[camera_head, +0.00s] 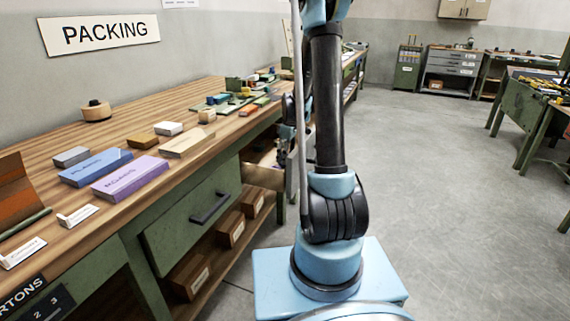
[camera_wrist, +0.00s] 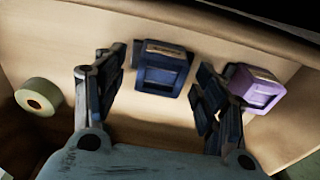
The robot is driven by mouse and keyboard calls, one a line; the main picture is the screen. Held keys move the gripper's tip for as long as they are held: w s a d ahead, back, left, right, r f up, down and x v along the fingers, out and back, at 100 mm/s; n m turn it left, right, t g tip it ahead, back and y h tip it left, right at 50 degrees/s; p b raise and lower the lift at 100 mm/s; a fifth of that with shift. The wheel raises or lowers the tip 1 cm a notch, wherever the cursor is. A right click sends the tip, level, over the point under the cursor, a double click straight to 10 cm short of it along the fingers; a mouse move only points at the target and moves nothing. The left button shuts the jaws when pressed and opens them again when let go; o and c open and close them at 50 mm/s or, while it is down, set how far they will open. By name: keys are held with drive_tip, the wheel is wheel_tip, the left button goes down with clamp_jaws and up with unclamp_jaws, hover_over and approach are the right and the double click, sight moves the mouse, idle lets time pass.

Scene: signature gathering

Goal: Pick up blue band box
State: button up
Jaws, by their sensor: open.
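A dark blue box (camera_wrist: 164,72) with a tan label strip along its top edge sits in a tan, wood-lined drawer (camera_wrist: 150,22) in the wrist view. My gripper (camera_wrist: 158,74) is open, with one finger on the left of the blue box and one on the right. A gap shows beside the left finger; whether the right finger touches the box I cannot tell. In the head view, my gripper (camera_head: 286,150) is beside the bench at an open drawer (camera_head: 262,176), partly behind my arm. The drawer's contents are hidden there.
A purple box (camera_wrist: 258,87) lies close to the right finger, and a green roll (camera_wrist: 38,97) lies at the left. The bench top (camera_head: 120,130) holds blue (camera_head: 95,168) and purple (camera_head: 130,178) blocks and other small items. Floor (camera_head: 430,200) to the right is clear.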

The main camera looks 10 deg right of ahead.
drive_tip(key=shift+c, duration=0.6)
drive_tip(key=c, duration=1.1)
drive_tip(key=shift+o, duration=0.2)
